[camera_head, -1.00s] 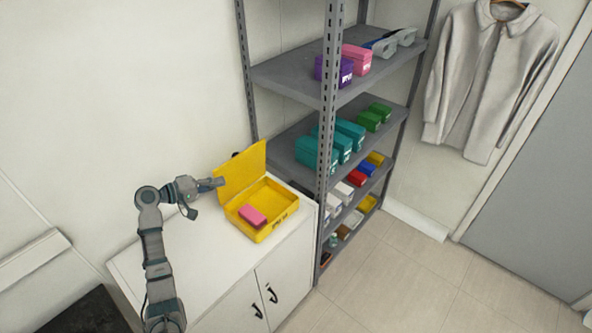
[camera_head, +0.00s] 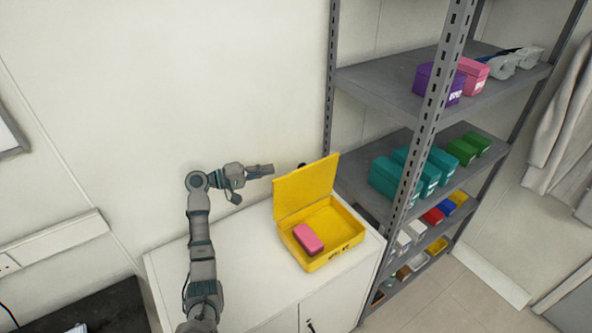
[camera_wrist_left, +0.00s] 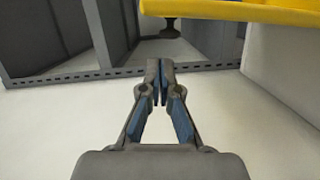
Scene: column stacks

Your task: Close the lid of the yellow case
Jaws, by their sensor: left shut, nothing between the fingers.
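The yellow case (camera_head: 338,254) sits on a white cabinet with its lid (camera_head: 306,188) raised, standing up at the back left. A pink box (camera_head: 308,239) lies inside the case. My left gripper (camera_head: 268,170) is shut and empty, just left of the lid's upper part, seemingly apart from it. In the left wrist view my gripper (camera_wrist_left: 160,65) has its fingertips together, and a yellow edge (camera_wrist_left: 230,10) crosses the top right. The right gripper is not in view.
The white cabinet top (camera_head: 215,270) is clear left of the case. A grey metal shelf unit (camera_head: 430,110) with several coloured boxes stands close on the right. A small dark knob (camera_head: 301,165) shows behind the lid. A dark surface (camera_head: 90,310) is at lower left.

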